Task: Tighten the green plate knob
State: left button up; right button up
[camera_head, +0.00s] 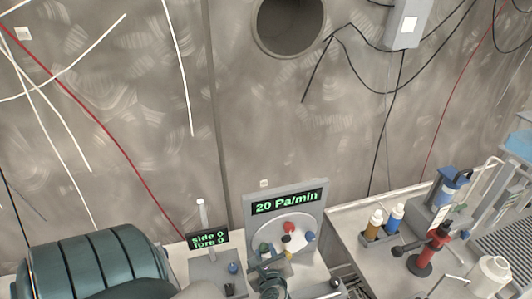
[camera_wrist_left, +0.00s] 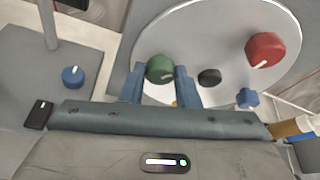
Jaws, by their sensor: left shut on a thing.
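The green plate knob (camera_wrist_left: 160,68) sits on the round grey plate (camera_wrist_left: 215,25), with a pale pointer line on its face. My left gripper (camera_wrist_left: 160,82) has its two blue fingers on either side of the knob and is shut on it. In the head view the left gripper (camera_head: 270,264) reaches the lower left of the plate, close to the green knob (camera_head: 264,248). A display (camera_head: 286,202) above the plate reads "20 Pa/min". My right gripper is not in view.
Bottles (camera_head: 394,219) and a red-and-black device (camera_head: 430,252) stand right.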

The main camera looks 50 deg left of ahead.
pick_arm(q)
jog(key=shift+m+g+p, duration=0.3)
jog(key=shift+p, duration=0.05)
jog(key=shift+w+d+m+g+p, duration=0.1)
jog(key=shift+m+g+p, duration=0.3)
jog(key=shift+m, duration=0.3)
jog(key=shift+m+g+y, duration=0.7)
jog(key=shift+m+g, duration=0.2)
jog(key=shift+m, duration=0.3)
jog(key=shift+f, duration=0.1)
jog(key=o, duration=1)
jog(key=shift+d, duration=0.1)
jog(key=shift+c, duration=0.2)
jog(key=shift+w+d, duration=0.1)
